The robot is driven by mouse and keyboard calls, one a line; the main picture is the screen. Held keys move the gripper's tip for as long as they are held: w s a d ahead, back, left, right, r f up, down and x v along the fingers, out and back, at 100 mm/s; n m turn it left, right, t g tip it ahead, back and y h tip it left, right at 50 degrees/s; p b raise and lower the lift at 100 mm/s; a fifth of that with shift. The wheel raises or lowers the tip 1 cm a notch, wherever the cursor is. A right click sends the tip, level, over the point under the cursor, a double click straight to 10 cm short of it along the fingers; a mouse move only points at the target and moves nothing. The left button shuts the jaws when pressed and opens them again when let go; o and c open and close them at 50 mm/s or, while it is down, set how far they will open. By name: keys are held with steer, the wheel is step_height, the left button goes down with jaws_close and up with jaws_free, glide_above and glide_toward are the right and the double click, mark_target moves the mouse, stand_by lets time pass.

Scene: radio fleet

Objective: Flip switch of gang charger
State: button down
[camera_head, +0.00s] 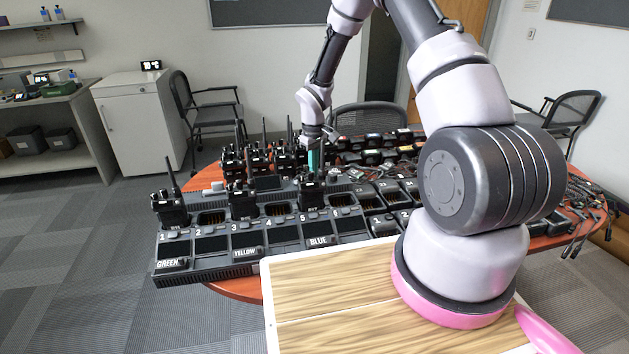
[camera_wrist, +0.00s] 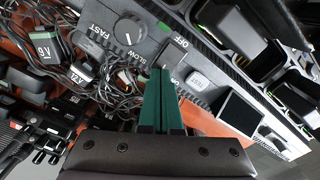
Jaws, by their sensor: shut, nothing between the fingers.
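The gang charger (camera_head: 205,270) is a long dark grey unit on the round table, with numbered bays and GREEN, YELLOW and BLUE labels. Its grey panel also shows in the wrist view (camera_wrist: 211,76), with an OFF mark on it. My gripper (camera_head: 313,170) is over the charger's rear side in the head view. In the wrist view my gripper (camera_wrist: 161,72) has its green fingers shut together and empty.
A SLOW–FAST knob (camera_wrist: 129,29) is left of the fingertips. Tangled black cables and tagged adapters (camera_wrist: 48,50) lie beside the panel. Handheld radios (camera_head: 170,207) stand upright in some bays. A wooden board (camera_head: 330,290) is at the front.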

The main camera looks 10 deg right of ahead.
steer(key=shift+f, duration=0.3)
steer(key=shift+r, duration=3.55)
steer(key=s+d+r+m+t, duration=0.25)
steer(key=s+r, duration=0.25)
steer(key=r, duration=0.8)
steer(key=s+d+r+m+t, duration=0.1)
steer(key=s+d+r+m, duration=0.3)
steer(key=r, duration=0.9)
steer(key=s+r+m+t, duration=0.1)
steer(key=s+r, duration=0.2)
steer(key=s, duration=0.4)
steer(key=s+r+m+t+y, duration=0.1)
steer(key=s+r, duration=0.3)
steer(key=s, duration=0.3)
steer(key=s+r+m+t+y, duration=0.1)
steer(key=s+r, duration=0.2)
steer(key=s, duration=0.4)
steer(key=shift+a+r+m+t, duration=0.3)
steer(key=shift+a+m+t, duration=0.05)
